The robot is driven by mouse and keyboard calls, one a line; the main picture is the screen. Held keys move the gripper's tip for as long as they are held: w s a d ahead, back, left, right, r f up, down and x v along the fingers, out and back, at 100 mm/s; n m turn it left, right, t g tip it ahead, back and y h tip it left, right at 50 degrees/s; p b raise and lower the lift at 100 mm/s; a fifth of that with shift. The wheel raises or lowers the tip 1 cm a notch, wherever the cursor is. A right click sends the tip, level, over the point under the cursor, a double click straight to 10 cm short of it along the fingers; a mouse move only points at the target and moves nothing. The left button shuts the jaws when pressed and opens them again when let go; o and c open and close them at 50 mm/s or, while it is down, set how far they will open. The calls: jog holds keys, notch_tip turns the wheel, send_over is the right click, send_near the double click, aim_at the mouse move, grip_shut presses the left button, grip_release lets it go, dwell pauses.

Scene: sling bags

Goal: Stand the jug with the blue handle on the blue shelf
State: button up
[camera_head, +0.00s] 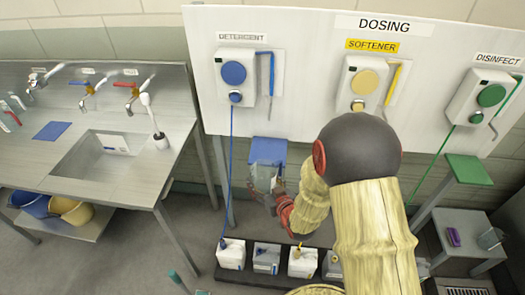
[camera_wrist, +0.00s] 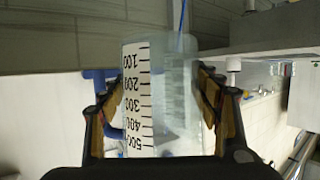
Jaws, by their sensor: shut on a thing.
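A clear measuring jug (camera_head: 264,179) is in my gripper (camera_head: 280,196), held just below and in front of the blue shelf (camera_head: 268,150) under the detergent dispenser. In the wrist view the jug (camera_wrist: 174,100) stands between the two fingers (camera_wrist: 160,110), with a black scale on a white strip. A blue part, apparently its handle (camera_wrist: 108,78), shows at its left, partly hidden by a finger. I see no liquid in the jug clearly. The gripper is shut on the jug's sides. My arm hides part of the area right of the shelf.
The blue detergent dispenser (camera_head: 235,77) hangs above, with a blue tube running down to a canister (camera_head: 231,254). Several canisters stand on a dark floor rack below. A steel sink counter (camera_head: 90,175) is at left. A green shelf (camera_head: 468,169) and a low table with another clear vessel (camera_head: 490,238) are at right.

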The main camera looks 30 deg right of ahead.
aim_at(282, 165)
jog(key=shift+h, duration=0.3)
jog(key=s+d+r, duration=0.1)
jog(key=d+r, duration=0.1)
jog(key=s+d+r, duration=0.1)
jog(key=d+r, duration=0.1)
jog(key=d, duration=0.1)
jog(key=s+d+r+p, duration=0.1)
jog(key=d+r, duration=0.1)
jog(key=shift+s+d, duration=0.3)
jog(key=shift+d, duration=0.1)
jog(key=w, duration=0.4)
jog(key=w+b, duration=0.1)
jog(key=w, duration=0.4)
jog(key=w+d+b, duration=0.1)
jog(key=w, duration=0.4)
jog(key=shift+w+d, duration=0.1)
jog(key=shift+w, duration=0.1)
jog(key=x, duration=0.3)
jog(key=shift+w+r+b, duration=0.15)
jog(key=shift+w+b, duration=0.15)
jog(key=shift+w, duration=0.1)
jog(key=shift+s+f, duration=0.1)
jog(key=shift+f, duration=0.25)
jog(key=shift+f+b, duration=0.2)
jog(key=shift+b, duration=0.1)
jog(key=o, duration=1.1)
jog(key=shift+o, duration=0.4)
